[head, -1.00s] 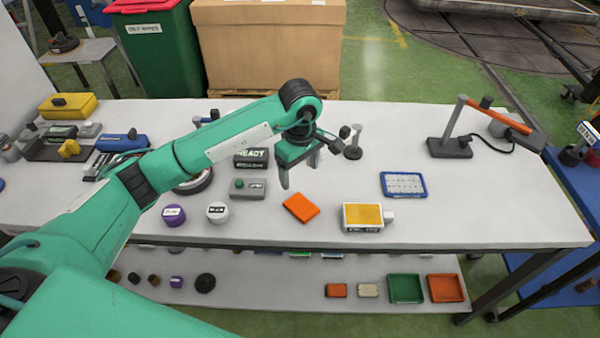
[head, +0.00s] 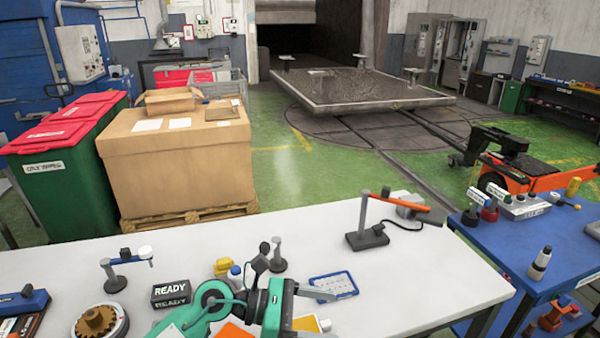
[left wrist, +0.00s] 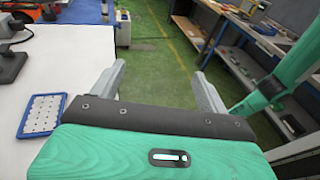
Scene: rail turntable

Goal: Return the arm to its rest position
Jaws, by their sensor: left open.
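My left arm is teal and comes in from the bottom of the head view. Its gripper (head: 325,311) is open and empty over the front part of the white table (head: 420,270), its fingers pointing to the right. In the left wrist view the two grey fingers (left wrist: 160,80) are spread wide with nothing between them, and green floor shows beyond. My right gripper is not in view.
A blue tray of white pieces (head: 334,286) and a lamp-like stand (head: 367,238) are near the gripper. A yellow box (head: 307,323) and orange block (head: 235,331) are partly hidden. A blue bench (head: 500,255) stands right.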

